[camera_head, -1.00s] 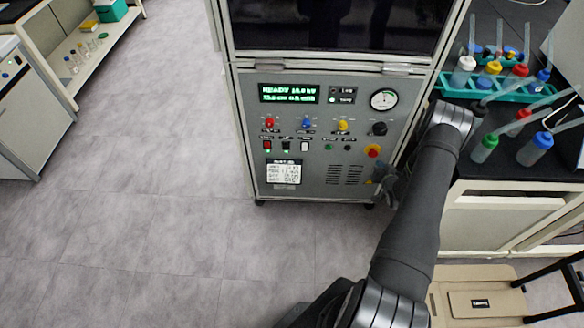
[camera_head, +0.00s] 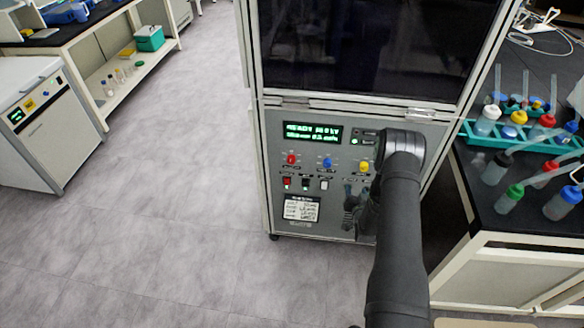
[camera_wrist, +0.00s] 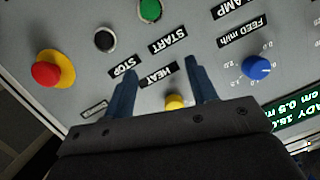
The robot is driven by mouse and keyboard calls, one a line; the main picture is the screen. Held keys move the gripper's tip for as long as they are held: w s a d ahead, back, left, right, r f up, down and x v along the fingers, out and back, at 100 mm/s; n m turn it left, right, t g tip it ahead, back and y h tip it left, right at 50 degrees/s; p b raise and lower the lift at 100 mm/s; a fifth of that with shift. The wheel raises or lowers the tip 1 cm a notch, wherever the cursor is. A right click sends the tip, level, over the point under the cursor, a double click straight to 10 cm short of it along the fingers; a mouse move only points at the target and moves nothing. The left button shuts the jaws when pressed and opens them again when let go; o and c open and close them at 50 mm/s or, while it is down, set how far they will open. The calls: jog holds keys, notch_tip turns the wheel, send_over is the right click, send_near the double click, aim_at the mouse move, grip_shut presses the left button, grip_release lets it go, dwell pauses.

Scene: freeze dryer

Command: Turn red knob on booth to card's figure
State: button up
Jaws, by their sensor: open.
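The booth's grey panel (camera_head: 345,232) faces me. In the head view its red knob (camera_head: 291,158) is left of the blue knob (camera_head: 327,162) and yellow knob (camera_head: 364,166). The white card (camera_head: 301,208) sits low left on the panel; its writing is too small to read. My gripper (camera_head: 352,198) is open in front of the panel, right of and below the red knob. In the wrist view, which is turned over, its fingers (camera_wrist: 158,82) are apart and empty; the yellow knob (camera_wrist: 175,102) shows beyond them and the blue knob (camera_wrist: 258,67) to the right. The red knob is not in that view.
A red stop button on yellow (camera_wrist: 47,70), a black button (camera_wrist: 104,38) and a green button (camera_wrist: 150,10) show in the wrist view. My arm hides the panel's right side. A bench with capped bottles (camera_head: 486,122) stands at right. Open floor (camera_head: 150,215) lies at left.

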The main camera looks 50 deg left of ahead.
jog(key=s+a+r+t, duration=0.1)
jog(key=s+a+r, duration=0.1)
jog(key=s+a, duration=0.35)
jog(key=s+a+r, duration=0.2)
jog(key=s+a, duration=0.1)
jog(key=s, duration=0.5)
jog(key=t+y, duration=0.1)
jog(key=t, duration=0.1)
send_near(291, 162)
jog(key=x, duration=0.8)
jog(key=shift+w+a, duration=0.25)
jog(key=shift+a, duration=0.05)
